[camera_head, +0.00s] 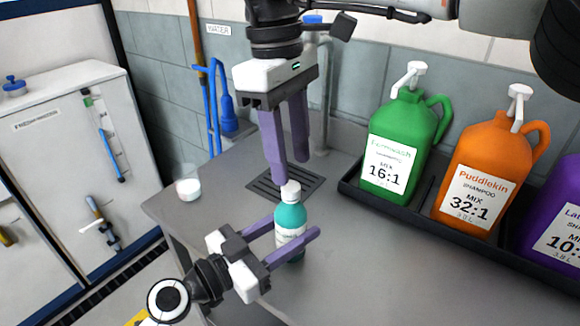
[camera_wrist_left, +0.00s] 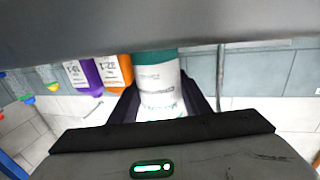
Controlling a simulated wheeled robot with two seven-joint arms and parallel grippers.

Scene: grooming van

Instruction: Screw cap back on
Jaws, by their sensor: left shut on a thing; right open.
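A teal bottle (camera_head: 290,218) with a white label stands upright on the grey counter. A white cap (camera_head: 290,190) sits on its top, right below the right gripper's fingertips; I cannot tell how tightly it is seated. My left gripper (camera_head: 296,228) is shut on the bottle's body from the lower left. In the left wrist view the bottle (camera_wrist_left: 158,85) shows between the dark fingers, its top out of sight. My right gripper (camera_head: 290,172) points down from above with its purple fingers apart, empty, just over the cap.
A small white-and-clear container (camera_head: 188,189) stands at the counter's left edge. A black tray (camera_head: 349,188) at the right holds green (camera_head: 405,135), orange (camera_head: 484,165) and purple (camera_head: 560,225) pump jugs. A drain grate (camera_head: 262,186) lies behind the bottle. The counter front right is clear.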

